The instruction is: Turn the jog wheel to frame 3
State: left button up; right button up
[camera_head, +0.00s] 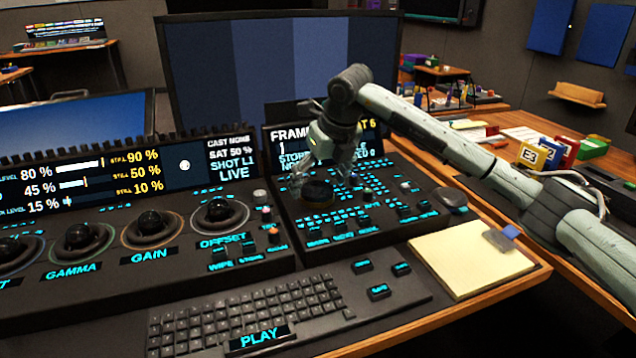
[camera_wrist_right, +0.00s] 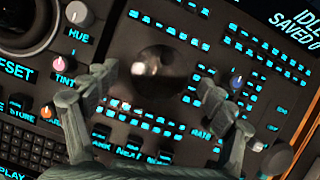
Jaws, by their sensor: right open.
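The jog wheel (camera_head: 318,194) is a dark round disc on the right-hand part of the black control panel. It also shows in the wrist view (camera_wrist_right: 157,72) as a dark, shiny round knob. My right gripper (camera_head: 325,174) is over the wheel, with its fingers pointing down. In the wrist view its two fingers stand apart, one to each side of the wheel; I cannot tell whether they touch it. The frame display (camera_head: 285,140) behind is partly hidden by my right arm; "FRAM", a "1" below it and a "6" at the right are readable. My left gripper is not in view.
Lit buttons (camera_head: 344,235) surround the wheel. Trackballs (camera_head: 150,225), small knobs (camera_head: 268,215) and a keyboard (camera_head: 250,315) lie left and in front. A yellow notepad (camera_head: 470,255) lies at the right desk edge. A large monitor (camera_head: 270,60) stands behind.

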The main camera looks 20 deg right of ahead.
jog(key=shift+w+f, duration=0.25)
jog(key=shift+f, duration=0.3)
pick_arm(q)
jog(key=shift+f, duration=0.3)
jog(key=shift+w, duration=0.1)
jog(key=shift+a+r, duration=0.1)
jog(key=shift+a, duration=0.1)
pick_arm(e)
jog(key=c, duration=1.2)
jog(key=shift+o, duration=0.2)
